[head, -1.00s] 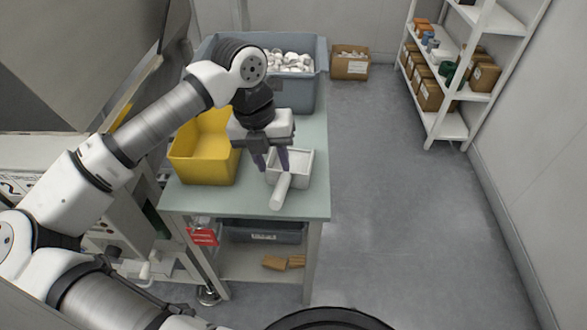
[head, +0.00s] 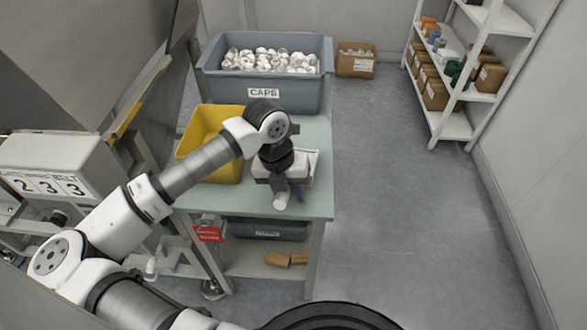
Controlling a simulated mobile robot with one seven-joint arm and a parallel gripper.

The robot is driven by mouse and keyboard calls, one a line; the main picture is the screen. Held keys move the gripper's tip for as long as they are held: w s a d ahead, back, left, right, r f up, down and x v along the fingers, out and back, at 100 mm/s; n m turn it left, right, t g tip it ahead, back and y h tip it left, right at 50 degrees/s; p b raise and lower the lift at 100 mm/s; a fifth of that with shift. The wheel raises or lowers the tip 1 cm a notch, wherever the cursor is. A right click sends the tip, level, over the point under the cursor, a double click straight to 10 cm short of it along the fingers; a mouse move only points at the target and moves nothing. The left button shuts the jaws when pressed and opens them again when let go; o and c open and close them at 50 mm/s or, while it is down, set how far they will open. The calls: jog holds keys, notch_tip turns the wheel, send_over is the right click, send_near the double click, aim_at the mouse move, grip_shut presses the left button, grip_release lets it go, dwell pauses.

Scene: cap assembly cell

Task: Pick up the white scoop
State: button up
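The white scoop (head: 280,202) lies on the pale green table (head: 318,205), near its front edge. Its handle end points toward the front, and part of its tray shows behind and to the right of my gripper. My gripper (head: 290,192) is low over the scoop, at its handle. A dark purple finger shows just right of the handle. The other finger and most of the scoop are hidden by my gripper and wrist, so I cannot tell whether the fingers are closed on the handle.
A yellow bin (head: 208,128) stands left of my wrist. A large grey-blue bin labelled CAPS (head: 290,95), full of white caps (head: 270,60), is at the back of the table. A white shelf rack (head: 455,120) stands at the far right. The floor right of the table is clear.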

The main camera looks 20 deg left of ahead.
grip_shut()
notch_tip(320, 180, up, 20)
jog(key=b, duration=0.1)
jog(key=shift+b, duration=0.35)
